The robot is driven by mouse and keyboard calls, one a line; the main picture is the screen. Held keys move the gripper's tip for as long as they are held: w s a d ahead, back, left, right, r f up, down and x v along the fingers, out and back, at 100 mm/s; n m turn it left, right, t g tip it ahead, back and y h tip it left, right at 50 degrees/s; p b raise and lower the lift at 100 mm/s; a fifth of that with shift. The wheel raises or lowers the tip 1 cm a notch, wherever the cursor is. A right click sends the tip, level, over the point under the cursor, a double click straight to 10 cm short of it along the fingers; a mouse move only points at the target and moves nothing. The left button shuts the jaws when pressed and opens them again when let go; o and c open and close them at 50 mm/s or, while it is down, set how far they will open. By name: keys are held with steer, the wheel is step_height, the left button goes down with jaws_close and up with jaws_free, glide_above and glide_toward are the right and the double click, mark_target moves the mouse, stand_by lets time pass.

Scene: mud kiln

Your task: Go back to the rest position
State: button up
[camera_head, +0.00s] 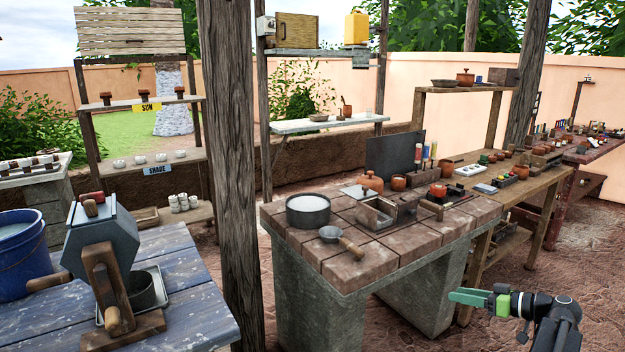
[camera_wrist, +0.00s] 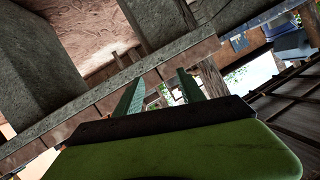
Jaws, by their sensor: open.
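My gripper (camera_head: 480,298) is at the lower right of the head view, with green fingers pointing left. It is beside the concrete-legged, brick-topped table, lower than its top, and seems to touch nothing. In the wrist view my gripper (camera_wrist: 160,92) shows two green fingers spread apart with nothing between them. My dark arm comes up from the bottom edge of the head view. The wrist picture is strongly tilted.
The brick-topped table (camera_head: 365,262) holds a grey pan (camera_head: 308,211), a ladle (camera_head: 342,240) and clay pots. A wooden post (camera_head: 232,180) stands left of it. A blue table (camera_head: 190,290) bears a grinder-like device (camera_head: 100,245). Bare ground (camera_head: 590,250) lies at right.

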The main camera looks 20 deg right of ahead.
steer(key=w+a+f+g, duration=0.3)
steer(key=a, duration=0.5)
steer(key=w+a+f+g, duration=0.2)
steer(key=w+a+f, duration=0.15)
steer(key=a, duration=0.45)
steer(key=w+a+f+g, duration=0.2)
steer(key=a+f+g, duration=0.15)
steer(key=a, duration=0.55)
steer(key=s+a+f+m+g+h, duration=0.1)
steer(key=s+a+f+g+h, duration=0.15)
steer(key=a, duration=0.85)
steer(key=s+a+f+m+g+h, duration=0.15)
steer(key=a+f+h, duration=0.25)
steer(key=a, duration=0.7)
step_height(320, 180, up, 24)
steer(key=p, duration=2.4)
steer(key=shift+w+r+p, duration=0.25)
steer(key=shift+w+p, duration=0.05)
steer(key=shift+p, duration=0.05)
steer(key=shift+d+n, duration=0.15)
steer(key=shift+n, duration=0.1)
